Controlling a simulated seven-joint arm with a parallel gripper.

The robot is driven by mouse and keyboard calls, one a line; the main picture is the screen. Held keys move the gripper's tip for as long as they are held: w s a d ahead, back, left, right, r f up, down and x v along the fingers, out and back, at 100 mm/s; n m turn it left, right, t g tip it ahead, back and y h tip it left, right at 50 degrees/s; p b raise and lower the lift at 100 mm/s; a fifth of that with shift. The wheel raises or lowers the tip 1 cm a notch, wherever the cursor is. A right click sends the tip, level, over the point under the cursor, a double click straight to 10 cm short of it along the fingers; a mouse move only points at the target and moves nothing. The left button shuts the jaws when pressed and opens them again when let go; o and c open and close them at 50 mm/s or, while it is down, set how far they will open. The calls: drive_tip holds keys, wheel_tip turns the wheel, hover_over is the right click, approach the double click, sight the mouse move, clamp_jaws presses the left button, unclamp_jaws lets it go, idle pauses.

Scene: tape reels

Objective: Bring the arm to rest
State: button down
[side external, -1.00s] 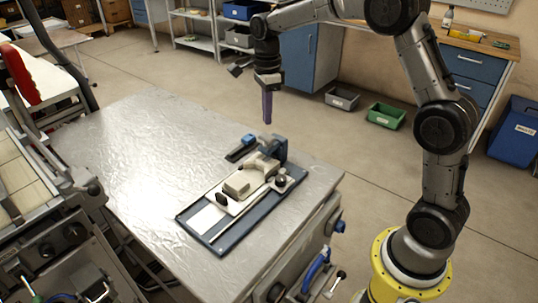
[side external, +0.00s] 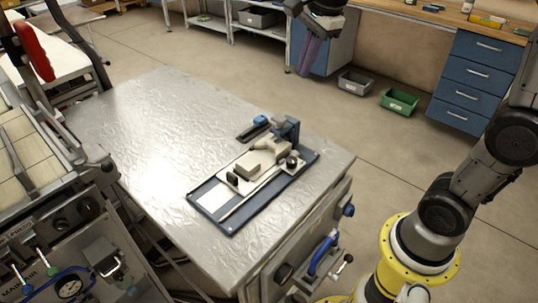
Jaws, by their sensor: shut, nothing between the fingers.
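My gripper (side external: 304,68) is at the top of the side external view, its purple fingers pointing down. It is shut and empty, and hangs clear above the level of the metal table (side external: 140,120). On the table lies a blue-based device (side external: 235,207) with a cream body, a white pad and dark knobs. My gripper is apart from it. The upper part of my arm is cut off by the frame edges.
A small blue-and-black piece (side external: 252,130) lies on the table behind the device. A machine with hoses and a gauge (side external: 70,287) stands at left. Grey (side external: 355,83) and green (side external: 399,101) bins sit on the floor near blue drawers (side external: 472,75). Most of the tabletop is bare.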

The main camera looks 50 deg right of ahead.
drive_tip(key=s+a+f+n+t, duration=0.1)
drive_tip(key=s+f+n, duration=0.2)
drive_tip(key=s+n, duration=0.6)
drive_tip(key=s+a+f+n+t, duration=0.1)
drive_tip(key=s+f+n, duration=0.3)
drive_tip(key=s+n, duration=0.6)
drive_tip(key=shift+a+n+t, duration=0.3)
drive_tip(key=shift+a+n, duration=0.1)
drive_tip(key=shift+n, duration=0.6)
